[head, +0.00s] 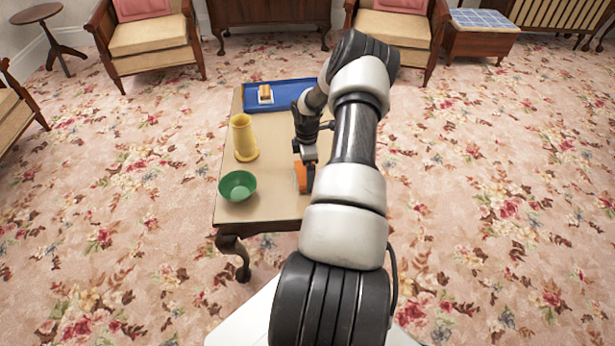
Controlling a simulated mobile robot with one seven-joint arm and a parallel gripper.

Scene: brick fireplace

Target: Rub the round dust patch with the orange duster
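The orange duster (300,178) is partly in view on or just above the right part of the table (265,195). My gripper (308,172) is right at the duster, pointing down. My arm covers much of both, so I cannot see whether the fingers are closed on it. The round dust patch is not visible; my arm hides part of the tabletop's right side.
A yellow vase-like container (243,138) and a green bowl (237,186) stand on the table's left side. A blue tray (290,104) with a small orange-and-white item (265,94) lies at the back. Armchairs (150,38) stand beyond; carpet surrounds the table.

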